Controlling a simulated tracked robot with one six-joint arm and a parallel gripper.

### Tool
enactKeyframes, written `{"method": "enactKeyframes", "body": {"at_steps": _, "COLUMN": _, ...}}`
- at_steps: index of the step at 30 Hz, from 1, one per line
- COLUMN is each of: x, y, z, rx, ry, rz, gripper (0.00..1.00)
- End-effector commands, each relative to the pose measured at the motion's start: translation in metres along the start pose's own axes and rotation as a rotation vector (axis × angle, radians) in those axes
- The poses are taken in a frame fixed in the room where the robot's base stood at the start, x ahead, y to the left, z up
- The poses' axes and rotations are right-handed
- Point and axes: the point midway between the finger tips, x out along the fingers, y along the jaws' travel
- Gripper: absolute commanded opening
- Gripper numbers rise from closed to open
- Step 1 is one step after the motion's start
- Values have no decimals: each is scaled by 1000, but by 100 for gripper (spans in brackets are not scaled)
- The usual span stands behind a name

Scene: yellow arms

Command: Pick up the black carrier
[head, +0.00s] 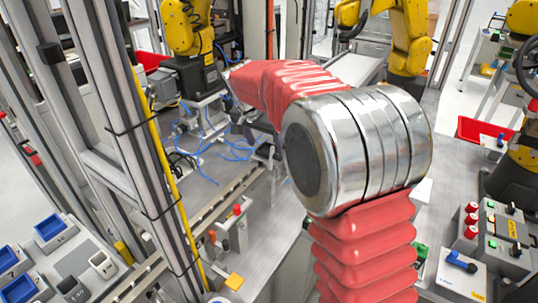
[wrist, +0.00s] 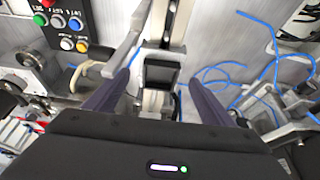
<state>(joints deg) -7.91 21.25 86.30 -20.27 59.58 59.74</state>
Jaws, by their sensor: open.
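My gripper (wrist: 158,80) is open, with one dark finger on each side of the carrier in the picture. I see gaps between the fingers and the carrier, and nothing is held. How far the fingers are above it is hard to tell. In the head view my red-sleeved arm covers much of the middle, and I cannot make out the carrier there.
In the wrist view, a button panel (wrist: 66,22) stands at upper left and loose blue hoses (wrist: 225,72) lie at right. In the head view, a metal frame post (head: 135,130) rises at left, and yellow robot arms (head: 188,25) stand behind.

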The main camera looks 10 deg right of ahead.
Motion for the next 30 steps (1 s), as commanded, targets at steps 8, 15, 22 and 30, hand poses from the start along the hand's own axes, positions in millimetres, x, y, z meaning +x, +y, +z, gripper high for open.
{"method": "enactKeyframes", "body": {"at_steps": 8, "x": 34, "y": 1, "z": 0, "rx": 0, "ry": -1, "rz": 2, "gripper": 77}}
{"method": "enactKeyframes", "body": {"at_steps": 15, "x": 36, "y": 0, "z": 0, "rx": 0, "ry": 0, "rz": 0, "gripper": 77}}
{"method": "enactKeyframes", "body": {"at_steps": 22, "x": 36, "y": 0, "z": 0, "rx": 0, "ry": 0, "rz": 0, "gripper": 77}}
{"method": "enactKeyframes", "body": {"at_steps": 30, "x": 36, "y": 0, "z": 0, "rx": 0, "ry": 0, "rz": 0, "gripper": 65}}
